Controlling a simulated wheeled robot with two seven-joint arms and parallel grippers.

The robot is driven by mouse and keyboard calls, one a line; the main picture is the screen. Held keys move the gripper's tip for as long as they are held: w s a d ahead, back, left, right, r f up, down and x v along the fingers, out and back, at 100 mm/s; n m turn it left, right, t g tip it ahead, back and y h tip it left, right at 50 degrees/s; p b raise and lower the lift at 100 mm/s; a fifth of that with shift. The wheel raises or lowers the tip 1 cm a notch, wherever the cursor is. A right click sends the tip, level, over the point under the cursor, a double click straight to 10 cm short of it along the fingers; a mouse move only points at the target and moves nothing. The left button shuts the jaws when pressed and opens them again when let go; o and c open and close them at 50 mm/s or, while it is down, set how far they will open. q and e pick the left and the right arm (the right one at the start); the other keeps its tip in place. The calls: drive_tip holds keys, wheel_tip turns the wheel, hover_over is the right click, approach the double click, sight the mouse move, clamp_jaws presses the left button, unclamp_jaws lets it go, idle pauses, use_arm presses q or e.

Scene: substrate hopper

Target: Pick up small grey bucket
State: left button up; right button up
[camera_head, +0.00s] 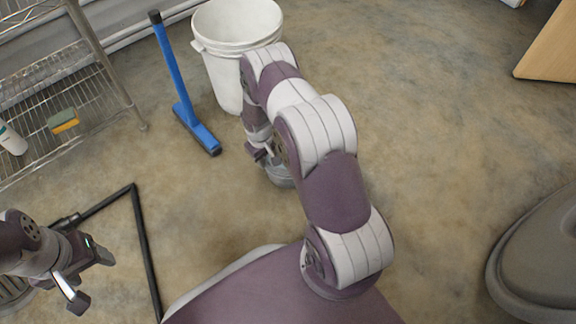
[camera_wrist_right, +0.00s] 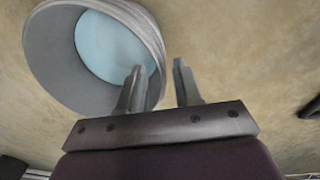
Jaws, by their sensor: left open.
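The small grey bucket (camera_head: 281,177) stands on the floor, mostly hidden under my right arm in the head view. In the right wrist view the bucket (camera_wrist_right: 52,52) fills the upper left, with its pale blue inside showing. My right gripper (camera_head: 264,156) is open at the bucket. In the wrist view its fingers (camera_wrist_right: 160,84) are apart, with the bucket's right rim between them. The left finger overlaps the bucket, and contact cannot be told. My left gripper (camera_head: 93,279) is open and empty at the lower left, away from the bucket.
A large white bucket (camera_head: 222,70) stands behind my right arm. A blue-handled squeegee or brush (camera_head: 180,95) stands beside it. A wire shelf (camera_head: 85,88) with a sponge (camera_head: 63,121) and a white bottle (camera_head: 11,140) is at left. A black frame (camera_head: 142,235) lies near my left gripper.

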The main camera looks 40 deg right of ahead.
sight(269, 169)
drive_tip(key=f+b, duration=0.2)
drive_tip(key=f, duration=0.1)
drive_tip(key=f+b, duration=0.2)
drive_tip(key=shift+w+d, duration=0.15)
drive_tip(key=shift+d, duration=0.2)
drive_tip(key=shift+r, duration=0.15)
clamp_jaws()
idle(0.6)
drive_tip(key=shift+r, duration=0.1)
